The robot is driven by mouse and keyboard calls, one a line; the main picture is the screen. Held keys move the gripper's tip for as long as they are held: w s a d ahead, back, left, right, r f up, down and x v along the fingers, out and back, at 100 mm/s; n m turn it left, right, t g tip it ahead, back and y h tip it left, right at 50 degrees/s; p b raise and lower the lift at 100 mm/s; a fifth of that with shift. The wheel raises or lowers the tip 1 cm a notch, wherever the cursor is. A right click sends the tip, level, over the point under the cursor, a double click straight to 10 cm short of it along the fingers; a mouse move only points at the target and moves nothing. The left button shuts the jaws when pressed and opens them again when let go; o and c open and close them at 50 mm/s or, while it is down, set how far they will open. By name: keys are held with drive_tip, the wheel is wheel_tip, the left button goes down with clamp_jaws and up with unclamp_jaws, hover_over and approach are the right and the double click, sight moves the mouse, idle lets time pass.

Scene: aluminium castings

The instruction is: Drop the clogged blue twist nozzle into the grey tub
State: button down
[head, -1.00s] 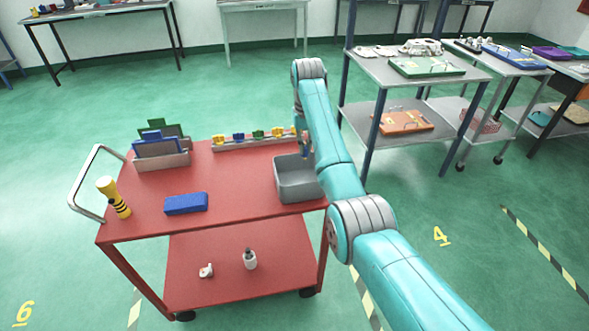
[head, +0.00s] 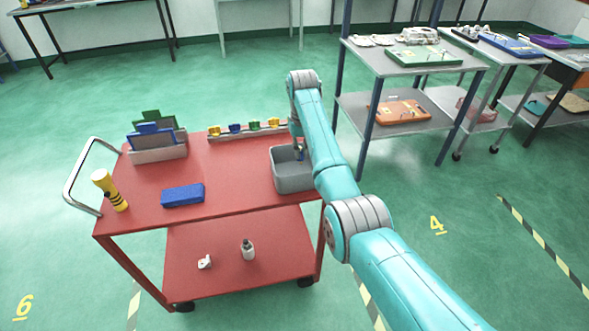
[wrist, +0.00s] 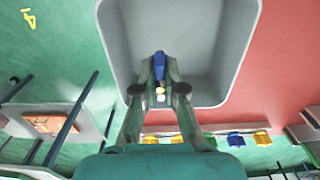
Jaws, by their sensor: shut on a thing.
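The grey tub (head: 294,180) stands at the right end of the red cart's top. Its inside fills much of the wrist view, where its wall (wrist: 112,45) shows. My gripper (wrist: 160,72) is shut on the blue twist nozzle (wrist: 158,64) and holds it over the tub opening, fingers pointing down into it. Whether the nozzle is below the rim or touches the floor of the tub, I cannot tell. In the head view my arm hides most of the gripper.
A rail with yellow, blue and green pieces (head: 235,129) runs along the cart's back edge, beside the tub. A blue block (head: 183,195), a yellow-black cylinder (head: 110,190) and a holder with framed panels (head: 157,154) sit further left. A grey shelf unit (head: 405,70) stands right.

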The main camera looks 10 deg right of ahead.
drive_tip(key=c, duration=1.2)
unclamp_jaws()
wheel_tip(320, 180, up, 8)
drive_tip(key=shift+f, duration=0.25)
